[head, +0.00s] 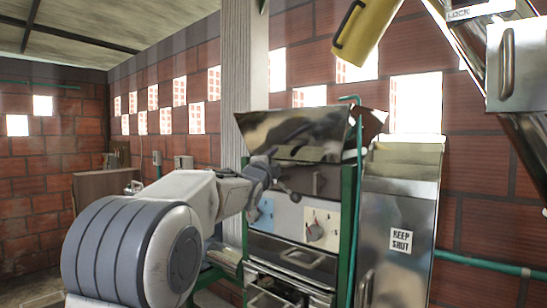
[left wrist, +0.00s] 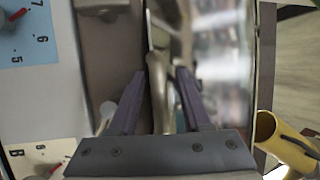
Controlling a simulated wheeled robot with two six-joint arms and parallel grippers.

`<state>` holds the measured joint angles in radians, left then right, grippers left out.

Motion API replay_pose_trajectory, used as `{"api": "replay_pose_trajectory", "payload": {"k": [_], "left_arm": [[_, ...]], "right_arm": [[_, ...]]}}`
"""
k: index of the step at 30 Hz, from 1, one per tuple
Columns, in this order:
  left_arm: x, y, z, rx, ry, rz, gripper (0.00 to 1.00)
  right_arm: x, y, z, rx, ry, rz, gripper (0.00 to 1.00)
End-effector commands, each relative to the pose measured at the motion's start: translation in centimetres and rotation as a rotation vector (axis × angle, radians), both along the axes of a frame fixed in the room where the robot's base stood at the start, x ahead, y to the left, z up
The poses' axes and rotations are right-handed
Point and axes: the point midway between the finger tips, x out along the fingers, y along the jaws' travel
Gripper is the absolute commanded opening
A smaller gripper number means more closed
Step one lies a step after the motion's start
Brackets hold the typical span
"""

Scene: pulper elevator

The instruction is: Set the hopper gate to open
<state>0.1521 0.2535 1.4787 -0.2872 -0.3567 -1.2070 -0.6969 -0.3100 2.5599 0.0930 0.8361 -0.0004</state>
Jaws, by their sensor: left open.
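The metal hopper (head: 292,135) sits at the top of the green-framed machine. Below it is a dark metal strip with a small upright handle (head: 317,183); I cannot tell for certain which part is the gate. My left gripper (head: 280,178) is in front of this strip, just left of that handle. In the left wrist view the left gripper (left wrist: 158,100) is open, its two dark fingers on either side of a bent metal bar (left wrist: 160,85). Contact with the bar cannot be made out. My right gripper is not in view.
Below the strip are a blue dial plate (head: 264,214) and a cream dial plate with a knob (head: 316,231). A steel cover labelled "KEEP SHUT" (head: 400,205) stands at right. A yellow cylinder (head: 363,30) and a steel chute with a handled door (head: 520,65) hang above right.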

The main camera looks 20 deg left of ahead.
Motion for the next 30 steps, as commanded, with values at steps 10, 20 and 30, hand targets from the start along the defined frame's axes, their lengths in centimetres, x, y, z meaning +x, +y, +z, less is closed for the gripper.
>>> {"api": "replay_pose_trajectory", "payload": {"k": [10,20,30], "left_arm": [[-0.05,0.01,0.04,0.0,-0.002,0.0,0.0],[-0.13,0.03,0.3,-0.001,-0.008,0.0,0.0],[-0.19,0.04,0.53,-0.001,-0.013,0.0,0.0]], "right_arm": [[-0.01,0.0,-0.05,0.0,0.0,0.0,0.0],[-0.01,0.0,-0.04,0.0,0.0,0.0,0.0],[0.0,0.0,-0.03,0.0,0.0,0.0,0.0]]}}
